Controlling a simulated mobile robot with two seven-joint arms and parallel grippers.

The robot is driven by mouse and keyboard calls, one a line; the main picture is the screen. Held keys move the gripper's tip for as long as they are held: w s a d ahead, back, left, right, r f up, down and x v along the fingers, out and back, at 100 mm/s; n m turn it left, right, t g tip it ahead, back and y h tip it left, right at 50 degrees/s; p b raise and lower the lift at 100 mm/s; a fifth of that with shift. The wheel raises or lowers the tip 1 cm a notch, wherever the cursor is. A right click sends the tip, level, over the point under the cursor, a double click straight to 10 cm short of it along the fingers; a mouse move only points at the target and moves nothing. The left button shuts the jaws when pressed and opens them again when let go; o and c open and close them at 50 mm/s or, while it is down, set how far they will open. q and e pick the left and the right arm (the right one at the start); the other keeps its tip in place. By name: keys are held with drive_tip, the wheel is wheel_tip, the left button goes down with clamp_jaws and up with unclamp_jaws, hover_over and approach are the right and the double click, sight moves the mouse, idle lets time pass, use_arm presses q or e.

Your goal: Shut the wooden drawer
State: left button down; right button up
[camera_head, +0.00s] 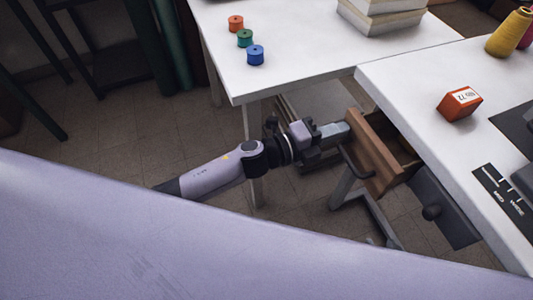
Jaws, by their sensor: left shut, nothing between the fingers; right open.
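The wooden drawer (372,157) stands open, pulled out from under the right-hand white table. Its brown front panel faces left and carries a dark bar handle (354,166). Part of its hollow inside shows behind the panel. My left gripper (344,129) is shut and empty, with its tips by the far upper end of the drawer's front panel, on the outer side. I cannot tell whether the tips touch the wood. My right gripper is not in view.
The right white table (410,80) bears a red box (460,104) and a yellow thread cone (509,33). A dark grey panel with a round knob (431,212) hangs nearer. The back table (300,60) holds small spools (245,38) and books (382,18).

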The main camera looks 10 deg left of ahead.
use_arm(q)
drive_tip(key=b+x, duration=0.1)
drive_tip(key=x, duration=0.4)
drive_tip(key=shift+w+d+f+b, duration=0.1)
drive_tip(key=shift+w+d+b, duration=0.1)
drive_tip(key=shift+d+b, duration=0.15)
drive_tip(key=shift+w+d+r, duration=0.1)
drive_tip(key=shift+r, duration=0.15)
drive_tip(key=shift+r, duration=0.1)
